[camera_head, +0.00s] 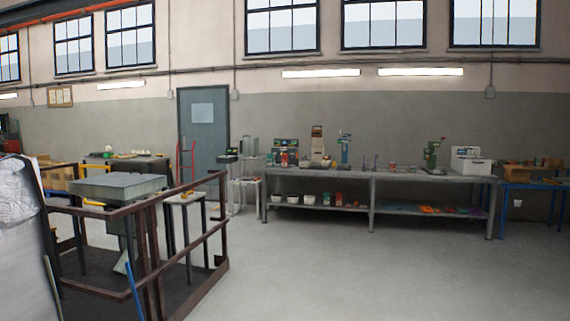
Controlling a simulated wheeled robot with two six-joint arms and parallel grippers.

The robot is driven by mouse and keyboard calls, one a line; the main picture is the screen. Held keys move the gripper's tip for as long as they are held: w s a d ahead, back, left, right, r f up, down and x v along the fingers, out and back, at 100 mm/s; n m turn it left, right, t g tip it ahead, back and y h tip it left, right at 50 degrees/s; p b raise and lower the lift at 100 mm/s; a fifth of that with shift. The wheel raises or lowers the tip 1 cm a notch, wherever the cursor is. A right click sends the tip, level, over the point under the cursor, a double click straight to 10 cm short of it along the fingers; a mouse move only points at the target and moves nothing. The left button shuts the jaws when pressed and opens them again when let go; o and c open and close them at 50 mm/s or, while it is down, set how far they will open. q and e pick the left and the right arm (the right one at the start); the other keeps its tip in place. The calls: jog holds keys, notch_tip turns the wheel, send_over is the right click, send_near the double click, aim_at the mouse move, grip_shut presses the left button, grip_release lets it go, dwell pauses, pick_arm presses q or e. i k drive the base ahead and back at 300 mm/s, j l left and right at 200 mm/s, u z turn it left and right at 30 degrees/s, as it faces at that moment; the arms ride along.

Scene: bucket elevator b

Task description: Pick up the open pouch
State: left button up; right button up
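I cannot make out an open pouch in this view. Small items stand on the long grey workbench (400,176) against the back wall, too far off to tell whether one is a pouch. Several low, flat coloured items (430,209) lie on its lower shelf, also too small to identify. Neither of my grippers is in view.
A brown railing (150,208) encloses a dark platform with a grey metal hopper (118,186) at left. A large whitish sack (22,235) fills the left edge. A blue-legged table (535,184) stands at right. The grey floor (370,275) is clear in the middle and right.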

aim_at(284, 157)
jog(key=i+z, duration=0.2)
jog(key=i, duration=5.55)
jog(key=i+j, duration=0.1)
jog(key=i, duration=4.95)
jog(key=l, duration=0.1)
